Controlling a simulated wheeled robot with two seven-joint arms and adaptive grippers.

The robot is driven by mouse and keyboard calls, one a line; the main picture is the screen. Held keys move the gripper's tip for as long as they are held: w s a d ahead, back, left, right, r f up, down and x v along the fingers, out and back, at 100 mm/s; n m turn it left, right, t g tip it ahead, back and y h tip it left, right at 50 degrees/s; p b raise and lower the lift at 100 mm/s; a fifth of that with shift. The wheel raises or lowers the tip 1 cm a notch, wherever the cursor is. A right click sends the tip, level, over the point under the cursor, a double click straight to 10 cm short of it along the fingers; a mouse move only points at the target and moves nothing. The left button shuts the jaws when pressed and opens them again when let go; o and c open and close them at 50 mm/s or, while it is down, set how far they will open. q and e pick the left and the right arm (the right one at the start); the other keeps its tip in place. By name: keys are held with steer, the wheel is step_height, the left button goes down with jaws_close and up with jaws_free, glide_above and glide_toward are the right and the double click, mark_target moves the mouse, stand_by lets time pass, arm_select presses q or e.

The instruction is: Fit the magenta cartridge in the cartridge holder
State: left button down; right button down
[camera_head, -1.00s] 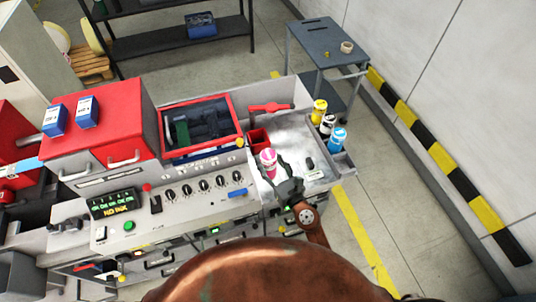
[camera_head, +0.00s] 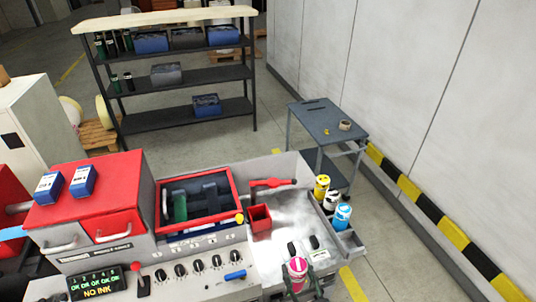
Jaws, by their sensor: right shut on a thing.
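The magenta cartridge (camera_head: 297,268) has a white band and stands roughly upright at the bottom of the view, right of centre. My right gripper (camera_head: 300,284) is shut on its lower part; much of the gripper is cut off by the picture's edge. The cartridge shows in front of the machine's metal deck, apart from the red open box (camera_head: 259,218). Yellow (camera_head: 321,187), black-and-white (camera_head: 331,202) and cyan (camera_head: 342,217) cartridges stand in a row in a grey rack (camera_head: 351,243) at the deck's right side. I cannot tell which part is the cartridge holder. My left gripper is not in view.
A red handle (camera_head: 272,183) lies along the back edge. The display (camera_head: 96,283) reads "NO INK". A grey cart (camera_head: 327,120) stands behind right. The middle of the deck is clear.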

steer(key=s+d+f+m+h+b, duration=0.3)
steer(key=d+f+h+b, duration=0.2)
steer(key=d+f+b, duration=0.4)
steer(key=d, duration=0.3)
steer(key=shift+f+t, duration=0.25)
steer(key=shift+t, duration=0.15)
steer(key=shift+s, duration=0.1)
